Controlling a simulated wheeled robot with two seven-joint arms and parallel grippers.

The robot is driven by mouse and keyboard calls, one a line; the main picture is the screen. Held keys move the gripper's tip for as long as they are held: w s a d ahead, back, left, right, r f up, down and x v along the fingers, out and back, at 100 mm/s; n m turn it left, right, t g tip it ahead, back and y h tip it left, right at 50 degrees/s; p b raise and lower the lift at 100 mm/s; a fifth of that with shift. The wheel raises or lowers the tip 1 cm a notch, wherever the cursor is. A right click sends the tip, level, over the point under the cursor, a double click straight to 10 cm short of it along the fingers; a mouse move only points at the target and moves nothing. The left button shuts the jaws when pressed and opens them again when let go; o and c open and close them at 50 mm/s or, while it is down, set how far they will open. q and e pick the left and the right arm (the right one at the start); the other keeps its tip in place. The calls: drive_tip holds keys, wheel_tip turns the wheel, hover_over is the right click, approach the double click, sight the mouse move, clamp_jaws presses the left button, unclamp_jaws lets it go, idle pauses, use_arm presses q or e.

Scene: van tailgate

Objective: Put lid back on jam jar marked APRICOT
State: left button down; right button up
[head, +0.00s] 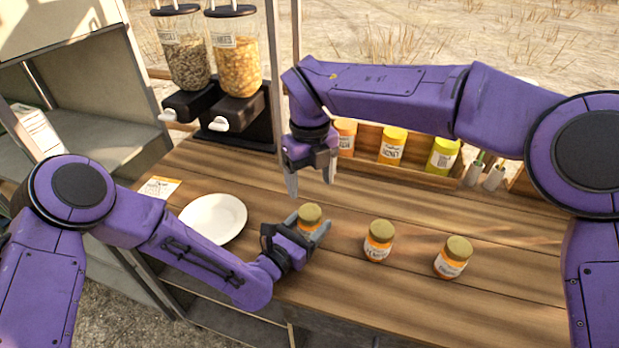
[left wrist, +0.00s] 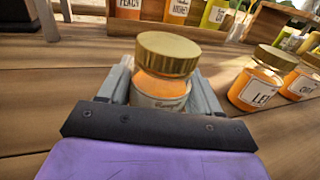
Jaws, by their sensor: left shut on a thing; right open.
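My left gripper (head: 308,227) is shut on a small orange jam jar with a gold lid. The held jar (head: 310,218) stands upright at the table's middle, right of the plate. In the left wrist view the held jar (left wrist: 162,88) sits between the fingers, and its gold lid (left wrist: 167,52) rests on top. Its label is mostly hidden and unreadable. My right gripper (head: 311,183) is open and empty, pointing down just above and behind that jar. Two more lidded orange jars, a middle one (head: 378,241) and a right one (head: 453,258), stand to the right. The middle label starts "LE" in the wrist view.
A white plate (head: 214,218) and a small card (head: 160,188) lie to the left. Dispensers (head: 235,65) stand at the back left. A wooden rack with labelled jars, including a honey jar (head: 392,146), lines the back. The table front is clear.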

sight(309, 212)
drive_tip(key=n, duration=0.4)
drive_tip(key=shift+s+a, duration=0.15)
wheel_tip(309, 212, down, 8)
idle(0.5)
